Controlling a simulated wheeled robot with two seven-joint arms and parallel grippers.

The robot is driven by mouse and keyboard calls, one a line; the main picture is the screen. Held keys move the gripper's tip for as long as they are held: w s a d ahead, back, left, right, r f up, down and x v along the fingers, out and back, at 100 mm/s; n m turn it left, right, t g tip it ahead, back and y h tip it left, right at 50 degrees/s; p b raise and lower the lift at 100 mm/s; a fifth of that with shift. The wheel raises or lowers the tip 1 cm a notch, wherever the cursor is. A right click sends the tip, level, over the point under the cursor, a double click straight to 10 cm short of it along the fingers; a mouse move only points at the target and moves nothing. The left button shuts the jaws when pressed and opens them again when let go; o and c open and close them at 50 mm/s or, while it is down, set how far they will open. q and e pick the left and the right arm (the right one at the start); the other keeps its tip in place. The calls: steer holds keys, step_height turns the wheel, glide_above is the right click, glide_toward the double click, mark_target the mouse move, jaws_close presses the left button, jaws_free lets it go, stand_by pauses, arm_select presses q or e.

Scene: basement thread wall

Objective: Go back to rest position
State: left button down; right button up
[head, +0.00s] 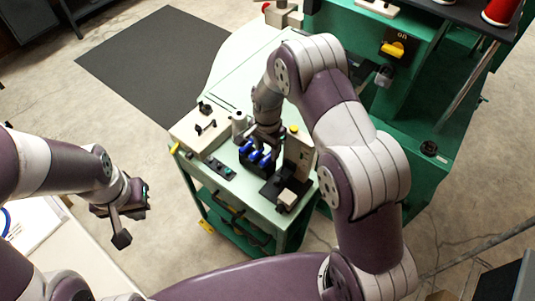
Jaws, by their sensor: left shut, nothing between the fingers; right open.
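My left arm comes in from the left edge. Its gripper (120,224) is shut and empty, held out over the grey floor at the left. My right arm arches over the green cart (226,189) from the lower right and reaches down to its top. My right gripper (262,148) is open there, beside a dark holder with several blue pieces (257,155). The wrist partly hides the fingers, and I cannot tell whether they touch the blue pieces.
A beige block with black handles (201,128), a white spool (239,122) and an upright beige plate (298,158) stand close to my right gripper. A green machine frame (430,110) rises at the right. A dark mat (150,62) lies on open floor at the upper left.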

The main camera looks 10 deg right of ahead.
step_height(320, 180, up, 9)
steer(key=b, duration=0.2)
steer(key=s+d+r+n, duration=0.2)
steer(key=s+n, duration=0.3)
steer(key=s, duration=0.4)
steer(key=s+d+r+n+t, duration=0.1)
steer(key=s+d+r+n, duration=0.1)
steer(key=s+n, duration=0.3)
steer(key=s, duration=0.4)
steer(key=shift+s+d+n, duration=0.2)
steer(key=shift+s+n, duration=0.1)
steer(key=shift+s, duration=0.15)
